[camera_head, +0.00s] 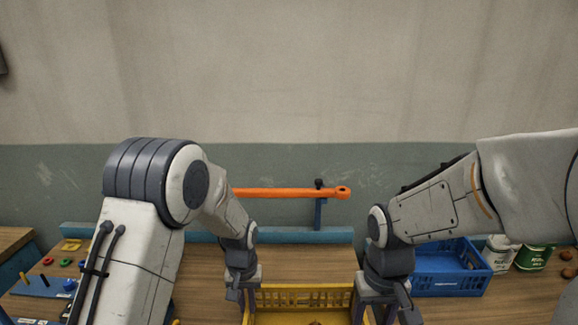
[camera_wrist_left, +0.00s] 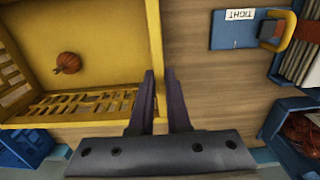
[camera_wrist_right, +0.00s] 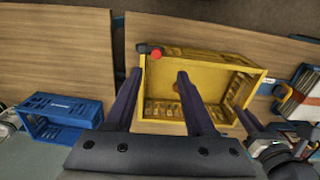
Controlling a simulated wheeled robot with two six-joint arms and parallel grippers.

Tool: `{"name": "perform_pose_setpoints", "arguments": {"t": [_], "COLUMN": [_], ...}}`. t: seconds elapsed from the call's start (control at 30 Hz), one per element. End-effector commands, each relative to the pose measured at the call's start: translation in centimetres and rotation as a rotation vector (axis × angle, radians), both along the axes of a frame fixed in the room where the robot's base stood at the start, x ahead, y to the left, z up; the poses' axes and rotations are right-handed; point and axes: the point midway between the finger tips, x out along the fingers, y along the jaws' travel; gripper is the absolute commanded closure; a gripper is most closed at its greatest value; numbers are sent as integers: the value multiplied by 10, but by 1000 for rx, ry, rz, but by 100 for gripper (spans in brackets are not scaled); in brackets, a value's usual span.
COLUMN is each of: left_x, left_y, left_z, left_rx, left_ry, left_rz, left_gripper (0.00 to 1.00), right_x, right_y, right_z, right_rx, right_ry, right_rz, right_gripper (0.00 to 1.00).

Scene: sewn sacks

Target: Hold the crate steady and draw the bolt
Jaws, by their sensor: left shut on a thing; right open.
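The yellow crate (camera_head: 300,290) stands on the wooden table between my arms. It also shows in the left wrist view (camera_wrist_left: 75,12) and in the right wrist view (camera_wrist_right: 215,58). My left gripper (camera_wrist_left: 160,85) is shut on the crate's side wall, one finger inside and one outside. A small red knob with a dark end (camera_wrist_right: 155,53), seemingly the bolt, sits at a corner of the crate in the right wrist view. My right gripper (camera_wrist_right: 159,78) is open and empty, its fingers apart with the knob beyond the gap between them. I cannot tell the distance to it.
An orange onion-like thing (camera_wrist_left: 68,63) lies in the crate. A blue crate (camera_head: 440,265) and tins (camera_head: 533,255) stand at right. A blue plate marked TIGHT (camera_wrist_left: 236,29) lies beside the yellow crate. An orange bar (camera_head: 280,193) crosses behind on a stand.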

Motion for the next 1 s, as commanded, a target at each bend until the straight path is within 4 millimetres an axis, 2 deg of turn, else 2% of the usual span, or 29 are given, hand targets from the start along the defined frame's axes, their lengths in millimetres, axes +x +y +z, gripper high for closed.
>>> {"name": "perform_pose_setpoints", "arguments": {"t": [0.1, 0.27, 0.7, 1.0], "left_x": [0, 0, 0, 0], "left_y": [0, 0, 0, 0], "left_z": [0, 0, 0, 0], "left_rx": [-1, -1, 0, -1], "left_ry": [-1, -1, -1, -1], "left_rz": [1, 0, 0, 0], "left_gripper": [100, 100, 100, 100], "right_x": [3, 3, 3, 3], "right_y": [-7, -7, -6, -6], "right_z": [-5, -20, -82, -101], "right_rx": [-3, -3, -3, -3], "right_ry": [5, 7, 7, 3], "right_rz": [-26, -26, -24, -24], "right_gripper": [45, 45, 45, 45]}}
